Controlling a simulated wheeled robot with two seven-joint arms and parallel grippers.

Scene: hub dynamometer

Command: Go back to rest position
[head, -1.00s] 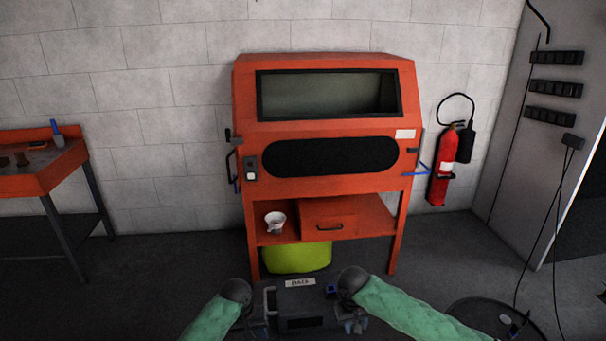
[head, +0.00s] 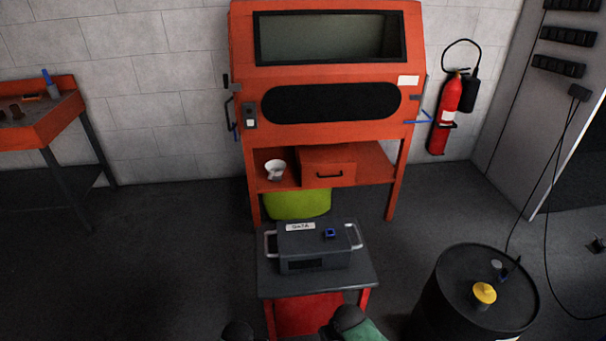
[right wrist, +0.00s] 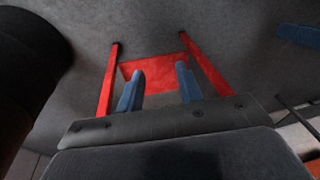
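A grey box with a "DATA" label and white side handles (head: 313,248) sits upright on a small dark-topped table (head: 318,283) with red legs. My right gripper (right wrist: 160,72) shows in the right wrist view with its two blue fingers spread apart and nothing between them. Beyond the fingers are red legs and a red panel. In the head view only dark round parts of my arms and a bit of green sleeve show at the bottom edge, in front of the table. My left gripper is not in view.
A black barrel (head: 455,305) with a yellow cap (head: 484,293) stands right of the table. An orange cabinet (head: 330,137) stands behind it, with a red fire extinguisher (head: 446,115) on the wall. An orange workbench (head: 50,120) is at left. The floor between is clear.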

